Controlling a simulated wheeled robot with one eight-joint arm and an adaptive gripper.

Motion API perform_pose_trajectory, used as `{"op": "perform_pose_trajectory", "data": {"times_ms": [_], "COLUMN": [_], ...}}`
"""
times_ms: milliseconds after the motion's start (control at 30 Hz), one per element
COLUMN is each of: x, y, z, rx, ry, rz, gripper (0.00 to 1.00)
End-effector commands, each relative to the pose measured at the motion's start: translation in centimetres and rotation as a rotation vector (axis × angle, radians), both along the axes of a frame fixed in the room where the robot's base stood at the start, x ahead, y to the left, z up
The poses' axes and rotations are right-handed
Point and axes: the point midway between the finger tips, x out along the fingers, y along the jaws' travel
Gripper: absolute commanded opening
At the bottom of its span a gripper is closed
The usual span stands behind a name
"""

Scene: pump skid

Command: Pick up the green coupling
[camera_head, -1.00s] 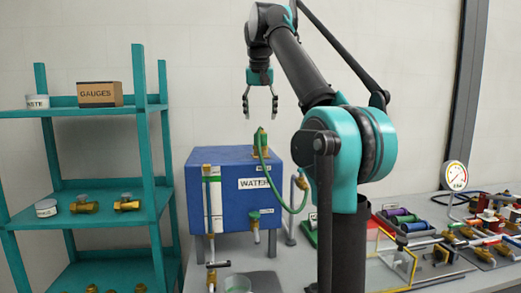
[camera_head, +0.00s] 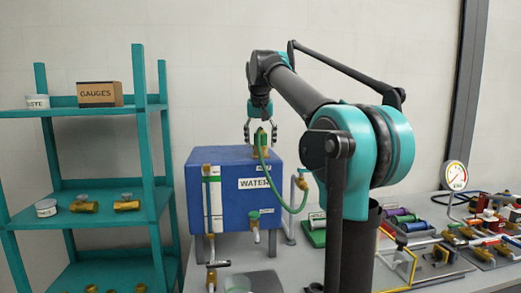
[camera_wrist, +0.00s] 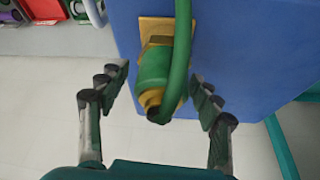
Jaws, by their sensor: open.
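The green coupling (camera_head: 260,141) stands on top of the blue water tank (camera_head: 217,219), with a green hose (camera_head: 273,186) running from it down the tank's right side. In the wrist view the green coupling (camera_wrist: 154,68) sits in a brass fitting (camera_wrist: 160,28), and the green hose (camera_wrist: 181,60) curves beside it. My gripper (camera_head: 261,136) is just above the tank top with its fingers on either side of the coupling. In the wrist view my gripper (camera_wrist: 158,88) is open, the coupling lies between its fingers, and both fingers appear apart from it.
A teal shelf (camera_head: 152,170) with a gauges box (camera_head: 99,94) and brass valves stands at the left. The bench at the right holds a pressure gauge (camera_head: 455,176) and several coloured parts.

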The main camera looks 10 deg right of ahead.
Motion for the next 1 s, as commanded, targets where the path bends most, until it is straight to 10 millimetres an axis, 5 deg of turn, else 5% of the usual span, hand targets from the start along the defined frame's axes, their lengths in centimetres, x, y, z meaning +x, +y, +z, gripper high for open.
{"op": "perform_pose_trajectory", "data": {"times_ms": [167,700,1000], "x": [0.01,0.00,0.02], "y": [-0.01,-0.01,-0.01], "z": [-0.01,0.02,0.36], "rx": [0.000,0.000,0.000], "ry": [0.000,0.000,0.000], "rz": [0.000,0.000,0.000], "gripper": [0.65,0.00,0.00]}}
